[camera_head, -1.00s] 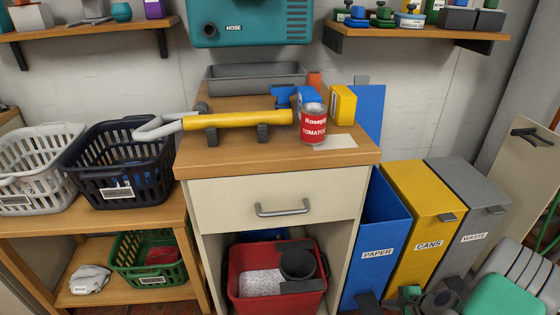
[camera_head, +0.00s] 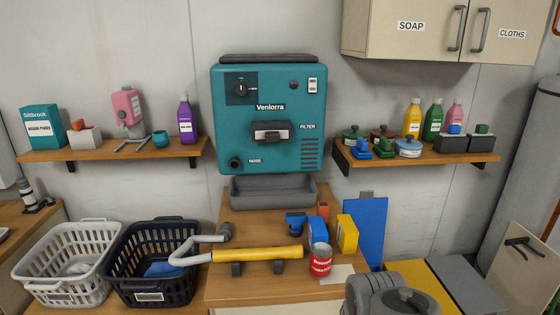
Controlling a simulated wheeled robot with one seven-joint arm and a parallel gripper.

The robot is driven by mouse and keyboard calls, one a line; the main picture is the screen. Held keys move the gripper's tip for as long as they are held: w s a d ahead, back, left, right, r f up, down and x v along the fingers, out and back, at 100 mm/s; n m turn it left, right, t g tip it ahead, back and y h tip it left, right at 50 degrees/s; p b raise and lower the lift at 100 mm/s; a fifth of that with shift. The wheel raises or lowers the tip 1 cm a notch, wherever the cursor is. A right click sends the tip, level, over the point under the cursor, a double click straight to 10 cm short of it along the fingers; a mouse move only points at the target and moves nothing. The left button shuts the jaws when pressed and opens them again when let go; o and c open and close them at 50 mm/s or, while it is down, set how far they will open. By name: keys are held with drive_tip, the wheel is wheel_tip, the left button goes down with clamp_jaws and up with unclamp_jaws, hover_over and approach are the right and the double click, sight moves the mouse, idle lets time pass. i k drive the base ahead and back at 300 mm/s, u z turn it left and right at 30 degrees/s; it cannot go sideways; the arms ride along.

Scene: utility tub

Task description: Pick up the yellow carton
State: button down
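The yellow carton (camera_head: 348,234) stands upright on the wooden worktop (camera_head: 230,288), toward its right side. A blue item (camera_head: 317,231) stands close to its left, and a red-and-silver tomato can (camera_head: 320,262) stands in front and to the left. Part of the carton's left side is hidden by these. Grey rounded parts of my own arm (camera_head: 388,296) show at the bottom edge, in front of the carton and to its right. My gripper's fingers do not show.
A yellow tube (camera_head: 257,254) with a grey bent end lies on black holders left of the can. A small orange item (camera_head: 323,211) and a blue item (camera_head: 296,222) stand behind the can. A blue panel (camera_head: 371,228) rises right of the carton. A grey trough (camera_head: 272,192) is behind.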

sight(346, 233)
drive_tip(key=u, duration=1.05)
drive_tip(key=i, duration=0.5)
